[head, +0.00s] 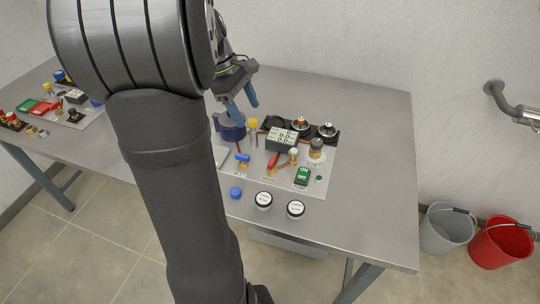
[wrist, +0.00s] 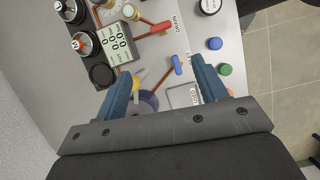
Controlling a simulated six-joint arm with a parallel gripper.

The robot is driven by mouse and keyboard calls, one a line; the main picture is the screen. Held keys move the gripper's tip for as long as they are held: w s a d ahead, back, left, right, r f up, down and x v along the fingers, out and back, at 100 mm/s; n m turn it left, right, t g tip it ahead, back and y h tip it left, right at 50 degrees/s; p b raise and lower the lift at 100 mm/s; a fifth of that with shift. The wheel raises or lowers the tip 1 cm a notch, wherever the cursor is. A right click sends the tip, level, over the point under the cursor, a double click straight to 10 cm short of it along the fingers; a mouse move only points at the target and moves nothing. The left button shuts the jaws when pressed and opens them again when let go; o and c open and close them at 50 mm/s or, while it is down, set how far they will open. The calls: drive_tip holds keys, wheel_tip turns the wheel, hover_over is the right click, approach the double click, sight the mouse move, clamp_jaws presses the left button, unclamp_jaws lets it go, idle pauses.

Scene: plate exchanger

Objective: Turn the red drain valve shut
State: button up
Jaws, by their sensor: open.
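The red drain valve handle (head: 273,160) is on the panel, just below the grey digital display. In the wrist view the red handle (wrist: 160,27) lies beside the printed word DRAIN, on a copper-coloured pipe, above and beyond my fingertips. My gripper (head: 243,105) is raised over the back left of the panel, apart from the red handle. In the wrist view my gripper (wrist: 160,72) has its two blue fingers spread wide with nothing held. A blue valve handle (wrist: 177,65) shows between the fingertips, below them on the panel.
The digital display (head: 283,139) and several round black-based fittings stand behind the red handle. A blue vessel (head: 230,130) stands under my gripper. The table's right side (head: 375,170) is clear.

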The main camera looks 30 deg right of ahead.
sight(272, 159)
drive_tip(key=shift+n, duration=0.5)
drive_tip(key=x, duration=1.7)
drive_tip(key=shift+s, duration=0.25)
drive_tip(key=c, duration=1)
